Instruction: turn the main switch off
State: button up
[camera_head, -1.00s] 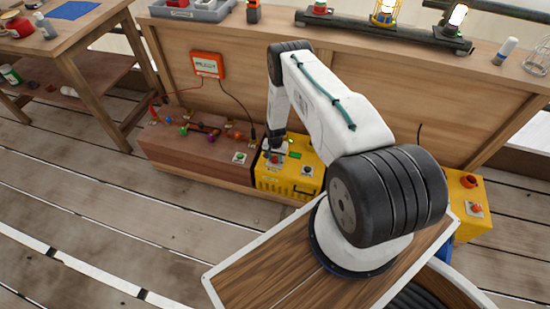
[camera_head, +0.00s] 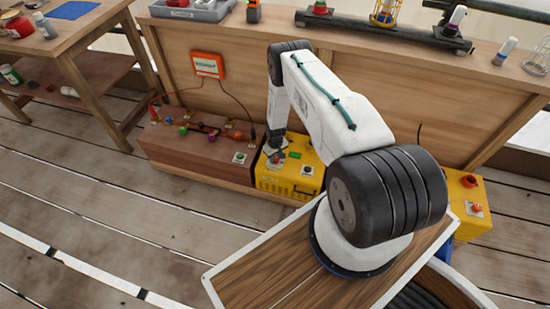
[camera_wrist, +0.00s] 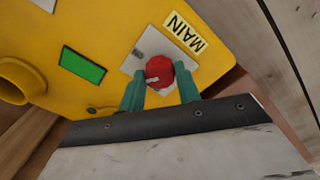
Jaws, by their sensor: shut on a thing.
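The yellow box (camera_head: 285,183) stands low against the wooden bench. In the wrist view its face (camera_wrist: 110,30) carries a black-on-yellow "MAIN" label (camera_wrist: 185,32) beside a red knob (camera_wrist: 159,71) on a pale plate (camera_wrist: 135,57). The knob is the main switch; a small white mark shows on it. My gripper's green fingers (camera_wrist: 160,92) are shut on the knob, one on each side. In the head view my gripper (camera_head: 275,155) is at the top of the yellow box and too small to read clearly.
A green panel (camera_wrist: 82,65) and a round yellow fitting (camera_wrist: 20,80) are on the same box. A brown box (camera_head: 190,148) with coloured knobs adjoins it on the left. An orange meter (camera_head: 207,65) with cables hangs above. Another yellow box (camera_head: 468,205) stands right.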

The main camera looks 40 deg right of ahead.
aim_at(275, 159)
jog(key=n, duration=0.4)
jog(key=shift+n, duration=1.7)
jog(key=o, duration=1)
notch_tip(275, 159, up, 8)
jog(key=shift+f, duration=0.1)
